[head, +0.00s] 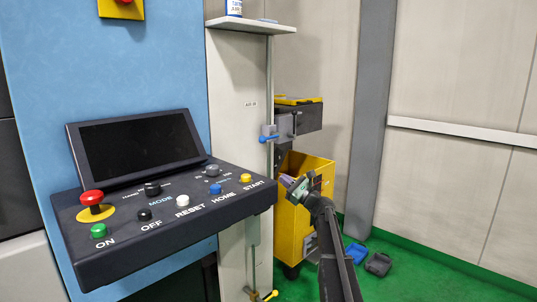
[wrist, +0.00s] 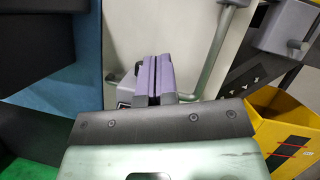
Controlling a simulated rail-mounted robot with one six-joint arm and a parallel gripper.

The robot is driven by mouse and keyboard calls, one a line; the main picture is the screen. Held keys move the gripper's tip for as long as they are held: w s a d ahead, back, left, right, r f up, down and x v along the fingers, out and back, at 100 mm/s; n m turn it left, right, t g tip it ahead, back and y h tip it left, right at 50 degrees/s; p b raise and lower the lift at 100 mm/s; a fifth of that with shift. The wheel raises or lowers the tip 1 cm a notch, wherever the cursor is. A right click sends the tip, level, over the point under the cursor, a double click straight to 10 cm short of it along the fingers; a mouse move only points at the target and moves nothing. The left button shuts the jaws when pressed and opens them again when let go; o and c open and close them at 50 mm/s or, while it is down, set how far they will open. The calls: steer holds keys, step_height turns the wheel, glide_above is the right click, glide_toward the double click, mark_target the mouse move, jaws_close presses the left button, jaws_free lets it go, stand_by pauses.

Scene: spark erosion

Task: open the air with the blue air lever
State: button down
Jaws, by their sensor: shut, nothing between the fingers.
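The blue air lever (head: 268,138) sits on a small grey valve on the thin pipe beside the pale column, in the head view. Its handle lies roughly level. My gripper (head: 290,181) is below and slightly right of the lever in the picture, apart from it, in front of the yellow cart. In the wrist view my gripper (wrist: 153,78) has its two purple-grey fingers shut together with nothing held. A pale pipe (wrist: 215,50) runs beyond the fingers there. I cannot make out the blue lever in the wrist view.
The control panel (head: 160,215), with its buttons and screen, juts out left of my arm. The yellow cart (head: 318,165) stands behind my gripper. Dark and blue objects (head: 367,258) lie on the green floor.

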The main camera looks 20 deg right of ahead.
steer(key=m, duration=0.1)
steer(key=d+r+m+t, duration=0.1)
steer(key=d+m+h, duration=0.1)
steer(key=shift+w+d+r+m+t, duration=0.15)
steer(key=shift+w+m+t, duration=0.15)
steer(key=shift+w+t, duration=0.1)
steer(key=s+r+p+x, duration=0.1)
steer(key=r+p+x, duration=0.1)
steer(key=p+x, duration=0.6)
steer(key=x, duration=0.4)
steer(key=shift+r+p, duration=0.4)
steer(key=shift+r, duration=0.1)
